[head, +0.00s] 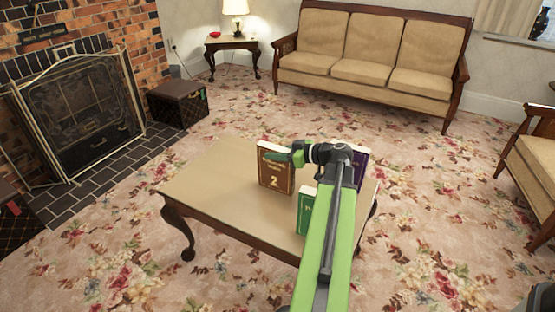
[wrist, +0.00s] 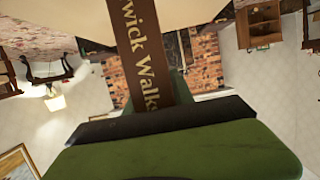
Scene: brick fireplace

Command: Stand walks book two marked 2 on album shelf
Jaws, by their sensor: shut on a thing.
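The brown walks book (head: 275,172), with a gold 2 on its front, is upright over the coffee table. My gripper (head: 284,156) is shut on its upper edge. In the wrist view the book's brown spine (wrist: 140,60), with gold letters reading "wick Walk", stands out from my gripper (wrist: 160,115). I cannot tell whether the book's lower edge touches the table. A small brown wooden unit (wrist: 260,23) shows at the upper right of the wrist view; I cannot tell whether it is the album shelf.
The coffee table (head: 215,180) also bears a green book (head: 304,210) and a purple book (head: 361,168), both partly behind my arm. A fireplace (head: 80,110) and a trunk (head: 178,104) are left. A sofa (head: 365,70) and lamp table (head: 232,45) stand behind. Carpet between is clear.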

